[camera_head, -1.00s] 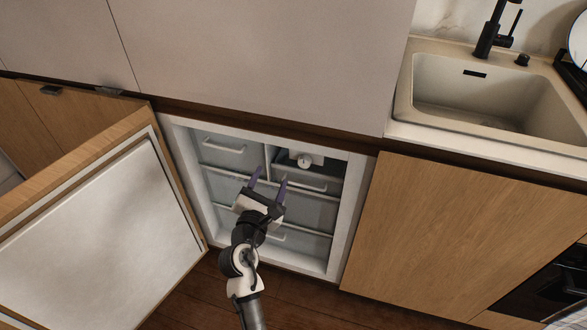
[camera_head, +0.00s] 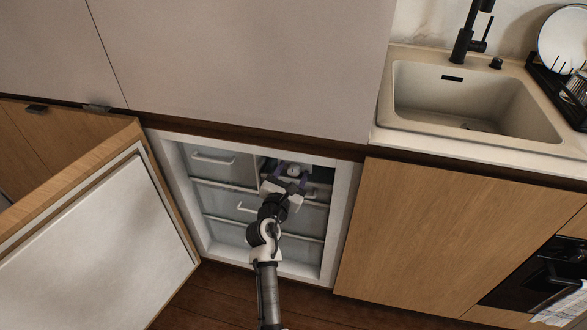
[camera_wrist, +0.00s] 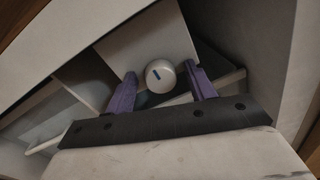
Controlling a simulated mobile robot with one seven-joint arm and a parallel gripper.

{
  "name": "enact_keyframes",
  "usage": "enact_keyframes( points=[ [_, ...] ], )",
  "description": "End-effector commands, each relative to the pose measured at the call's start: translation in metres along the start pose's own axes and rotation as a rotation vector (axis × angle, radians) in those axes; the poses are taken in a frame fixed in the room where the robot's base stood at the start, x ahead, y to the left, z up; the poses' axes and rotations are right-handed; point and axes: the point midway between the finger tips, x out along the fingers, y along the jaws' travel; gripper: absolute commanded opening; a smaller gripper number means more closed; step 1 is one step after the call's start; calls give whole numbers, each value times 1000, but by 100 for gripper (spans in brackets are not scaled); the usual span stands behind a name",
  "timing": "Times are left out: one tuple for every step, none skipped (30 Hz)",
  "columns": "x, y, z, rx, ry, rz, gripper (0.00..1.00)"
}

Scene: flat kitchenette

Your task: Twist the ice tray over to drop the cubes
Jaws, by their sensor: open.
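A round white knob (camera_head: 294,170) with a dark mark sits on the ice tray unit in the upper right compartment of the open freezer. In the wrist view my gripper (camera_wrist: 160,72) has one finger on each side of the knob, with gaps visible between. The tray's inside and any cubes are hidden.
The freezer door (camera_head: 100,240) stands wide open at the left. Drawers with white handles (camera_head: 213,158) lie left of and below the compartment. The compartment's walls are close around my gripper. A sink (camera_head: 470,95) is at the upper right.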

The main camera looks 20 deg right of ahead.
Motion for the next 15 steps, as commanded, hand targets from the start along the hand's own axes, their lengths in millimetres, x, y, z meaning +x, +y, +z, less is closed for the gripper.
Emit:
enact_keyframes(
  points=[
    [6, 0, 1, 1, -1, -1, 55],
    [8, 0, 1, 1, -1, -1, 55],
    [11, 0, 1, 1, -1, 0, 55],
    [13, 0, 1, 2, -1, 0, 55],
    [14, 0, 1, 2, -1, 0, 55],
    [15, 0, 1, 2, -1, 0, 55],
    [16, 0, 0, 2, 0, 0, 55],
    [16, 0, 0, 2, 0, 0, 55],
    [16, 0, 0, 2, 0, 0, 55],
    [16, 0, 0, 2, 0, 0, 55],
    [16, 0, 0, 2, 0, 0, 55],
    [16, 0, 0, 2, 0, 0, 55],
    [16, 0, 0, 2, 0, 0, 55],
    [16, 0, 0, 2, 0, 0, 55],
    [16, 0, 0, 2, 0, 0, 51]
  ],
)
